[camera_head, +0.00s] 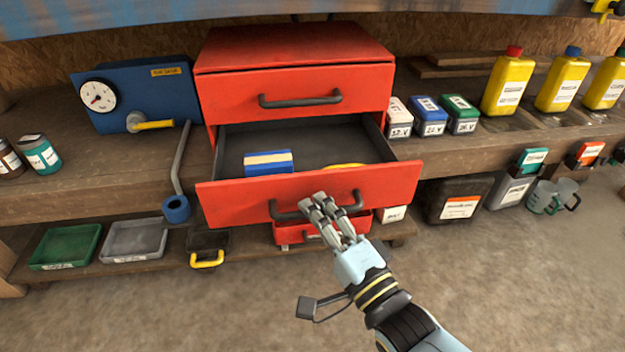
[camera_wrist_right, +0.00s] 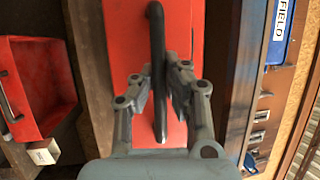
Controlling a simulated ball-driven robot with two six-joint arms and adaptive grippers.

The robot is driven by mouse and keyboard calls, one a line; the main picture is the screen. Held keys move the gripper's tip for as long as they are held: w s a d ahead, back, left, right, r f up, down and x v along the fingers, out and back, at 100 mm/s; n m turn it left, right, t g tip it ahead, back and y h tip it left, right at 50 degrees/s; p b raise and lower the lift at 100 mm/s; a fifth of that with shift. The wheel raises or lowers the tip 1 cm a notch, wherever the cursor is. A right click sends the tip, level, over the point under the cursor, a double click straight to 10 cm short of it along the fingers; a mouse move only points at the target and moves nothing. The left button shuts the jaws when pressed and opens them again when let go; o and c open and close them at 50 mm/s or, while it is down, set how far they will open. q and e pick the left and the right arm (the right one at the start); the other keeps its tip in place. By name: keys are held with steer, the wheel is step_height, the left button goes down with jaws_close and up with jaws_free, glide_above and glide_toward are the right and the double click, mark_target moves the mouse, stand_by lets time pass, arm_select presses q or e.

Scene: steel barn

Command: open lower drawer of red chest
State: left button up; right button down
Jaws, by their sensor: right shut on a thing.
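The red chest (camera_head: 295,45) stands on the bench, its upper drawer (camera_head: 230,97) shut with a dark bar handle. The lower drawer (camera_head: 235,204) is pulled well out, showing its dark inside. A blue and cream block (camera_head: 268,162) and a partly hidden yellow thing (camera_head: 343,166) lie in it. My right gripper (camera_head: 318,203) is at the lower drawer's dark handle (camera_head: 287,214), with its fingers closed around the bar. In the right wrist view the handle (camera_wrist_right: 158,50) runs between the fingers of my gripper (camera_wrist_right: 160,95). My left gripper is not in view.
A blue gauge box (camera_head: 150,90) stands left of the chest. Small labelled boxes (camera_head: 428,116) and yellow bottles (camera_head: 508,85) stand right. Below are a green tray (camera_head: 66,246), a grey tray (camera_head: 133,241) and a red bin (camera_head: 290,236). The floor in front is clear.

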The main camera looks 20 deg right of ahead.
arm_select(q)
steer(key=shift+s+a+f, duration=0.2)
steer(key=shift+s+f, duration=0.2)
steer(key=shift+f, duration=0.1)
arm_select(e)
steer(key=shift+s+a+f, duration=0.1)
steer(key=shift+s+a, duration=0.05)
steer(key=shift+s, duration=0.35)
steer(key=shift+s+a+f, duration=0.1)
steer(key=shift+s, duration=0.35)
steer(key=c, duration=1.3)
jaws_free()
steer(key=shift+c, duration=0.2)
steer(key=shift+r, duration=0.1)
steer(key=v, duration=1.2)
